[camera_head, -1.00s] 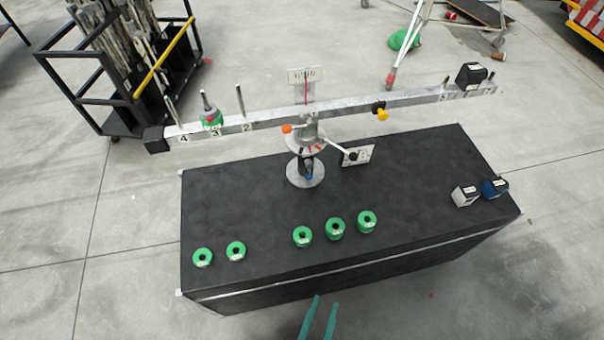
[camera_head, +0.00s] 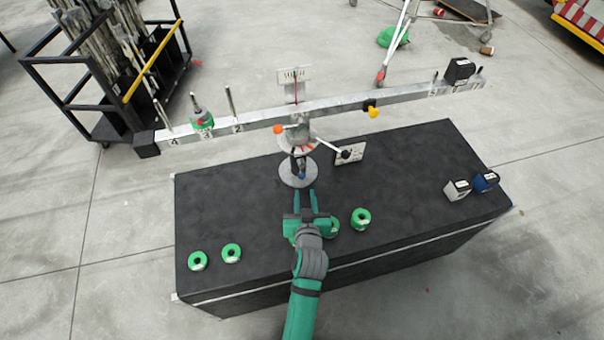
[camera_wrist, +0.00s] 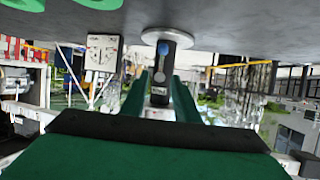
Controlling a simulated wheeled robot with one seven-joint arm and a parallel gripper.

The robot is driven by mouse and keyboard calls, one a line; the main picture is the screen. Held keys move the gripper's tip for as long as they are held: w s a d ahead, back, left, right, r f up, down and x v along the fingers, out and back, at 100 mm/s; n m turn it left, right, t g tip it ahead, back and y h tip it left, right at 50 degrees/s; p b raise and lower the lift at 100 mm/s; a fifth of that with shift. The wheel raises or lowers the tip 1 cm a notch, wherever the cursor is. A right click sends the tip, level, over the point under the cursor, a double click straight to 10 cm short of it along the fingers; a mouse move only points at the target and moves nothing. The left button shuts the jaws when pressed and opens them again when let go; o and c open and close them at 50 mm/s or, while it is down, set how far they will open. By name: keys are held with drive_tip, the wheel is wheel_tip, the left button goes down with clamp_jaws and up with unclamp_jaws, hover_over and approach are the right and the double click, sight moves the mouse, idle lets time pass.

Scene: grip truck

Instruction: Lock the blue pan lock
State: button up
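The blue pan lock (camera_head: 302,174) is a small blue knob low on the dark post of the balance stand, just above the round grey base plate (camera_head: 298,183). In the wrist view, which is upside down, the blue knob (camera_wrist: 163,48) shows on the dark post (camera_wrist: 162,70), beyond the fingertips. My gripper (camera_head: 305,194) is over the black table, in front of the base plate. Its two green fingers are apart with nothing between them. They point at the post and appear short of the blue knob.
Green ring weights (camera_head: 361,219) lie on the black table (camera_head: 400,170), some partly hidden by my arm. Grey (camera_head: 457,190) and blue (camera_head: 486,181) blocks sit at right.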

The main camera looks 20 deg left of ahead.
sight(301, 170)
drive_tip(key=shift+y, duration=0.3)
drive_tip(key=x, duration=1.2)
drive_tip(key=shift+w+a+r, duration=0.1)
drive_tip(key=shift+r, duration=0.3)
clamp_jaws()
